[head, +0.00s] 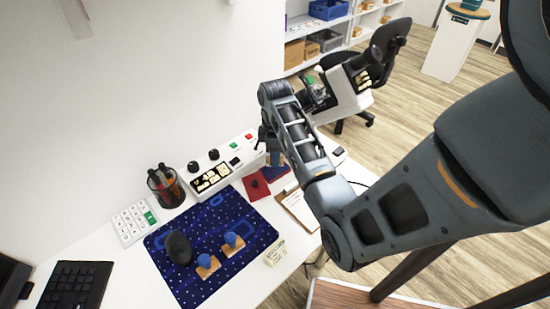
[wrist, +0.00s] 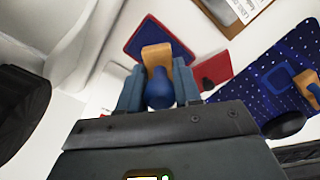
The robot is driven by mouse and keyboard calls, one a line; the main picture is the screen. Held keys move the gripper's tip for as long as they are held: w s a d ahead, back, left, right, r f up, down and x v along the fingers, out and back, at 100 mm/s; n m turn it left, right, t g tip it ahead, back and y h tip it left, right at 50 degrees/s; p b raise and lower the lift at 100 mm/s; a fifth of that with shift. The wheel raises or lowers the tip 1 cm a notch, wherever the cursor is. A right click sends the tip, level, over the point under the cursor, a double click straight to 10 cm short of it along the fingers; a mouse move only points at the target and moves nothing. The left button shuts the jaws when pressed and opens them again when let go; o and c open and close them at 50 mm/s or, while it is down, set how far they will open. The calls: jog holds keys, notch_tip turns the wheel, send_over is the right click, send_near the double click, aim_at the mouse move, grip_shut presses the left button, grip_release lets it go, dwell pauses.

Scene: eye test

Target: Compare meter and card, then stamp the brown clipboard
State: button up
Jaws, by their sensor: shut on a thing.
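My gripper (wrist: 158,92) is shut on a stamp with a blue knob (wrist: 160,90) and a wooden base (wrist: 157,56). In the head view my arm mostly hides this stamp. The base shows over a blue pad with a red rim (wrist: 134,46); I cannot tell whether they touch. The brown clipboard (wrist: 232,28) with white paper lies beside the pad and is partly behind my arm in the head view (head: 281,201). The meter panel (head: 211,178) with pale windows stands at the wall; its reading is too small. A small cream card (head: 275,253) stands near the front edge, its text unreadable.
Two more blue-knobbed stamps (head: 207,265) (head: 232,243) and a black mouse (head: 178,248) are on the starry blue mat (head: 190,286). A flat red piece (head: 257,187) lies by the pad. A pen cup (head: 165,187), keypad (head: 135,222) and keyboard (head: 72,285) are at left.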

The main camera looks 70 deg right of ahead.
jog(key=shift+r, duration=2.25)
jog(key=shift+w, duration=0.1)
